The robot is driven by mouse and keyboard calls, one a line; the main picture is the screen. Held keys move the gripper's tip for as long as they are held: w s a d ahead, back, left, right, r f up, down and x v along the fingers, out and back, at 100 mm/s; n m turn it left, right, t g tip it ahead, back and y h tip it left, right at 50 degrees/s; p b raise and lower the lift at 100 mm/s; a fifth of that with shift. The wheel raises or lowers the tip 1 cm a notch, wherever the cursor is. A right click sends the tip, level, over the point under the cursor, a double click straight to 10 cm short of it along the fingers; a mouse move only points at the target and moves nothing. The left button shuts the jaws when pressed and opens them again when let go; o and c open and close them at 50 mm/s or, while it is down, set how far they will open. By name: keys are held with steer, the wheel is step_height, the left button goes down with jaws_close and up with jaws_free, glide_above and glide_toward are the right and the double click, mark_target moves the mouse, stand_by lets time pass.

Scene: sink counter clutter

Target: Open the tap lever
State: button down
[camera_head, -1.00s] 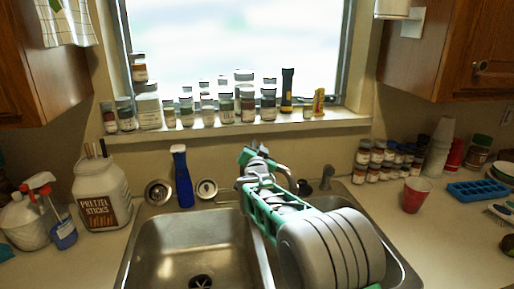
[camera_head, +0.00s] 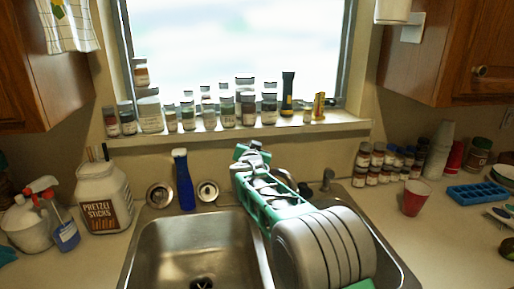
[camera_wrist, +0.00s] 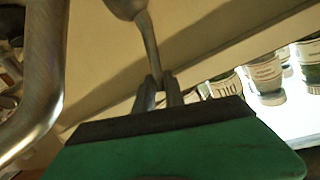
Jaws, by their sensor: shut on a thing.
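The metal tap stands behind the sink. In the head view my arm and gripper (camera_head: 254,146) cover most of it, and only part of its curved spout (camera_head: 289,179) shows. In the wrist view the spout (camera_wrist: 42,75) curves down the left side. The tap lever (camera_wrist: 148,42) is a thin metal stem with a rounded end at the top edge. My gripper (camera_wrist: 160,88) has its two dark fingers closed around the lower part of this stem. The lever's base is hidden behind the fingers and the green palm.
Jars (camera_head: 228,112) crowd the window sill (camera_head: 300,127) just behind my gripper. A blue brush-like item (camera_head: 183,180) stands left of the tap, and a short metal fitting (camera_head: 327,179) right of it. The left sink basin (camera_head: 190,245) is free; a red cup (camera_head: 415,198) stands right.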

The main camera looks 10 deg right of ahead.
steer(key=shift+w+a+r+n+g+p, duration=0.3)
steer(key=shift+w+a+r+g+p, duration=0.05)
steer(key=shift+w+r+g+p, duration=0.1)
steer(key=shift+w+a+f+n, duration=0.15)
steer(key=shift+w+f+n, duration=0.05)
steer(key=shift+n, duration=0.1)
steer(key=c, duration=1.4)
jaws_free()
steer(key=shift+s, duration=0.1)
steer(key=b+v, duration=0.2)
steer(key=v, duration=0.5)
steer(key=shift+s, duration=0.3)
steer(key=shift+a+r, duration=0.1)
steer(key=s+d+f+n+g+y, duration=0.1)
steer(key=s+f+g, duration=0.3)
steer(key=s, duration=0.9)
steer(key=s+d+f+n+g+y, duration=0.1)
steer(key=s+f+n+g, duration=0.1)
steer(key=s+f, duration=0.7)
steer(key=s+d+f+n+g+y, duration=0.1)
steer(key=s+f+g, duration=0.4)
steer(key=s, duration=1.3)
steer(key=shift+d+f+n+g, duration=0.15)
steer(key=shift+f+n+g, duration=0.3)
steer(key=shift+f, duration=0.4)
